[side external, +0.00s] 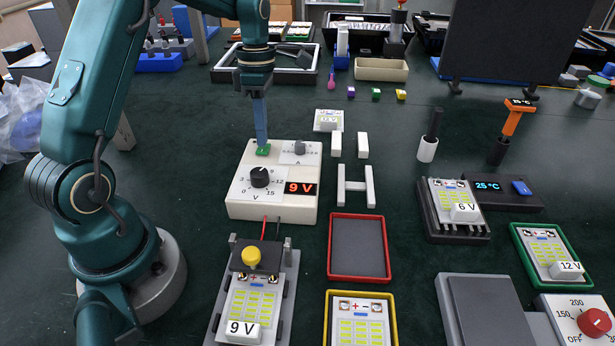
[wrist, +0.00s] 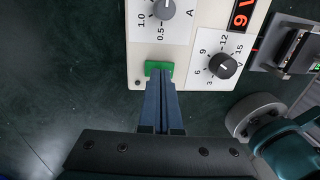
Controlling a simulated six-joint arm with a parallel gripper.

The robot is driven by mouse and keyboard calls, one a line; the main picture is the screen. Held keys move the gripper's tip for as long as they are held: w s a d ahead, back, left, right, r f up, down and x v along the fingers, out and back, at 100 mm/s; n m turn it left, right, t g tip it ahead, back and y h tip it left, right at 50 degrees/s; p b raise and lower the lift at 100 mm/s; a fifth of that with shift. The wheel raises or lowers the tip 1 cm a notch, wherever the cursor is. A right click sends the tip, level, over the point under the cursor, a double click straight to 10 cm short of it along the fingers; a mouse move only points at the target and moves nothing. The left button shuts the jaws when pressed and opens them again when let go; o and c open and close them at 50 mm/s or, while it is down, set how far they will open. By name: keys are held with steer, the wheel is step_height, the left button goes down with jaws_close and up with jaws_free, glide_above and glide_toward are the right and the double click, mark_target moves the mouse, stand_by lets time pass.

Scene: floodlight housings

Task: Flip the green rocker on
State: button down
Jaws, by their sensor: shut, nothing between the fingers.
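The green rocker (side external: 263,150) sits at the back left corner of the top of a white power supply box (side external: 272,208). My gripper (side external: 262,142) is shut and empty, pointing straight down, with its fingertips at the rocker. In the wrist view the green rocker (wrist: 158,68) shows just beyond the fingertips (wrist: 160,84), which hide part of it. I cannot tell whether they touch it, nor which way the rocker is tilted. The box has a black voltage knob (side external: 260,177), a grey current knob (side external: 299,148) and a lit red 9 V display (side external: 301,188).
In front of the box stands a fixture (side external: 251,285) with a yellow button and a panel labelled 9 V. A red-rimmed tray (side external: 358,248) is to its right. White blocks (side external: 355,185) lie right of the box. The green table left of the box is clear.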

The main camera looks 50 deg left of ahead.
steer(key=shift+w+a+r, duration=0.1)
steer(key=shift+a+r, duration=0.05)
steer(key=shift+r, duration=1.05)
steer(key=shift+w+a+r, duration=0.1)
steer(key=shift+r, duration=1.05)
steer(key=shift+s+d+r, duration=0.15)
steer(key=shift+s+r, duration=0.1)
steer(key=shift+s, duration=0.05)
step_height(320, 180, up, 8)
steer(key=shift+w+r, duration=0.15)
steer(key=shift+w, duration=0.05)
steer(key=shift+f, duration=0.2)
steer(key=f, duration=0.4)
steer(key=d+f, duration=0.1)
steer(key=f, duration=0.4)
steer(key=s+f, duration=0.1)
steer(key=f, duration=0.3)
steer(key=shift+s+d+f, duration=0.1)
steer(key=shift+d+f, duration=0.05)
steer(key=shift+f, duration=0.15)
